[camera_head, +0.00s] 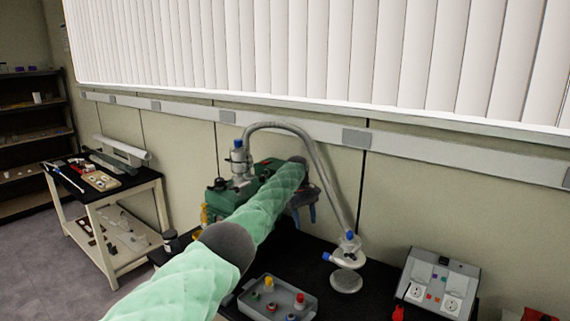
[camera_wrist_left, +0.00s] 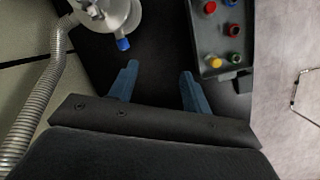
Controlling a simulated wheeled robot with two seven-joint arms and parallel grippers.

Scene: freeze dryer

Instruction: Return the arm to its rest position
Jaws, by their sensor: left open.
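My left arm (camera_head: 246,216), in a pale green sleeve, reaches from the bottom left over the black bench. My left gripper (camera_head: 304,207) is at its far end, with blue fingers pointing down. In the left wrist view the two blue fingers (camera_wrist_left: 157,88) stand apart with nothing between them, above the black bench top. The fingers are between the glass and metal fitting (camera_wrist_left: 108,14) on the left and the grey tray (camera_wrist_left: 222,45) on the right, apart from both. My right gripper does not show.
A ribbed metal hose (camera_head: 318,160) arches from a green pump (camera_head: 218,197) to the fitting by the gripper. The tray (camera_head: 262,309) holds several coloured caps. A grey socket box (camera_head: 438,283) stands at the right. A white cart (camera_head: 103,228) stands left.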

